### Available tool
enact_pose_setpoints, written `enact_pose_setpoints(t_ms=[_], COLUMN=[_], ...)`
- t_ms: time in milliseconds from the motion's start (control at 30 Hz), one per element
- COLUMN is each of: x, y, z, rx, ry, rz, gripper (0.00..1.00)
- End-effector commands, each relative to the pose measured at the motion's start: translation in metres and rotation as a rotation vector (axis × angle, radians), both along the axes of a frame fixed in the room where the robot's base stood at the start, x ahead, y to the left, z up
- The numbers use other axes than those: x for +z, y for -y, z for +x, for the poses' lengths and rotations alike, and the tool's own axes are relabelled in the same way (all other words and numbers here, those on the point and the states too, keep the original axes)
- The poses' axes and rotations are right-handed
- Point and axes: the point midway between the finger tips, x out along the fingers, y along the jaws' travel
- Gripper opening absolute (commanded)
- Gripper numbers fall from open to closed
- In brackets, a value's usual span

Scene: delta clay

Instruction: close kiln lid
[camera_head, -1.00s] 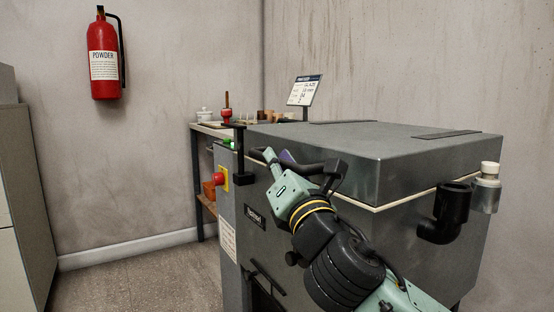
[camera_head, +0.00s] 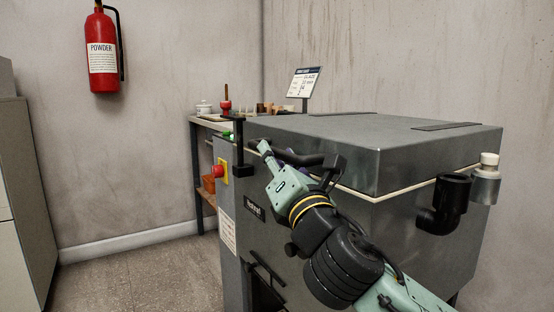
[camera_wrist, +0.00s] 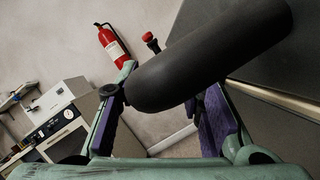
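The kiln (camera_head: 350,240) is a grey metal box at the right of the head view. Its flat grey lid (camera_head: 440,160) lies down on the body, with a pale seam between them. The lid's black handle (camera_head: 300,157) is on the front edge. My gripper (camera_head: 284,158) is at the handle. In the wrist view, the thick dark handle bar (camera_wrist: 220,52) crosses at the finger ends. My gripper's purple-padded fingers (camera_wrist: 170,98) stand well apart below and beside it. Whether they touch the bar is unclear.
A black pipe elbow (camera_head: 440,205) projects from the kiln's right. A red knob (camera_head: 219,171) is on its left side. Behind stands a bench (camera_head: 208,124) with small pots. A fire extinguisher (camera_head: 102,55) hangs on the wall. Floor (camera_head: 140,282) is clear at left.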

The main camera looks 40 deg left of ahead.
Motion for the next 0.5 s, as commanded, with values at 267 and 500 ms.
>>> enact_pose_setpoints(t_ms=[267, 500], x=[-0.009, -0.021], y=[0.025, 0.053], z=[-0.016, -0.035], rx=[-0.003, -0.003], ry=[0.001, 0.000], rz=[0.001, 0.001], gripper=[0.35, 0.35])
